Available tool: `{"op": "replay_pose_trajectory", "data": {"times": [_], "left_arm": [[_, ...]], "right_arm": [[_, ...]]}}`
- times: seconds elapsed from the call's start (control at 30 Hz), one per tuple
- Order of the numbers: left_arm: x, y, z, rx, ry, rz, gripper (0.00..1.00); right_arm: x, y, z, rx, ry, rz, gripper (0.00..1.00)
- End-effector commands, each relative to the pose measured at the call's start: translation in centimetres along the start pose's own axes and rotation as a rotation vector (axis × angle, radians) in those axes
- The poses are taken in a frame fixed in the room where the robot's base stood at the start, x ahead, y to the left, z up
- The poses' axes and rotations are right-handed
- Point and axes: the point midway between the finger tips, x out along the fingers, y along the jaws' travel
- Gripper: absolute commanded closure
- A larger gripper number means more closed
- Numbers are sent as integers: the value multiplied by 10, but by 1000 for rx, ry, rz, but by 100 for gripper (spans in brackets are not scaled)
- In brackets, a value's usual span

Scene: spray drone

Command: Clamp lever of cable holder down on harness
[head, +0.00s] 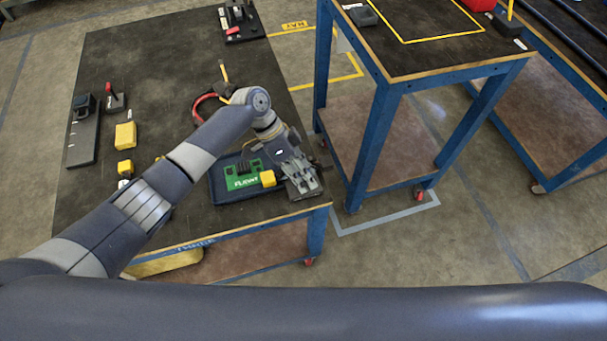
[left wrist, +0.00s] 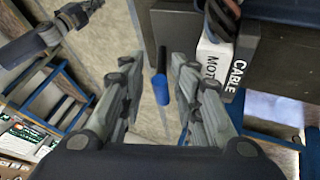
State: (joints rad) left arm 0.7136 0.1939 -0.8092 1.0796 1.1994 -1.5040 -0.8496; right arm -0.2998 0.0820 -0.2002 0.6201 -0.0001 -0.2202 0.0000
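My left gripper (head: 305,186) is at the right front edge of the dark table in the head view. In the left wrist view its two fingers (left wrist: 156,68) are spread apart. A dark lever with a blue end (left wrist: 161,90) shows in the gap between them, and I see no finger closed on it. The cable holder (left wrist: 222,62), a grey block with a white label reading CABLE and MOTO, is right of the fingers. Dark, reddish and bluish cables (left wrist: 221,14), apparently the harness, lie at its top. The gripper hides most of the holder in the head view. An arm end (left wrist: 78,13), apparently my right gripper, shows small at upper left.
A blue tray (head: 219,196) with a green board (head: 243,182) and a yellow block (head: 268,178) is just left of the gripper. Red headphones-like gear (head: 203,104) lies behind my arm. A taller blue-framed table (head: 388,108) stands to the right across a floor gap.

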Motion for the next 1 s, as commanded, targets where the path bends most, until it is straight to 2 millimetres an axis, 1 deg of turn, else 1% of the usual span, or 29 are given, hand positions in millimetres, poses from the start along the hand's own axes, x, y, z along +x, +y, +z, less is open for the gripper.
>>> {"op": "replay_pose_trajectory", "data": {"times": [0.27,0.37,0.47,0.7,0.8,1.0], "left_arm": [[-1,-1,1,-2,-1,-4,67],[-6,-2,1,-2,-1,-4,67],[-19,-2,0,-2,1,-6,67],[-56,-1,0,0,0,-5,67],[-68,-1,0,-1,0,-4,67],[-80,0,0,-1,1,-2,67]], "right_arm": [[0,-3,0,2,0,-3,100],[0,-2,0,2,0,-3,100],[0,-2,0,1,0,-2,100],[0,-2,0,1,0,-2,100],[0,-2,0,1,0,-2,100],[0,-2,0,1,0,-2,100]]}}
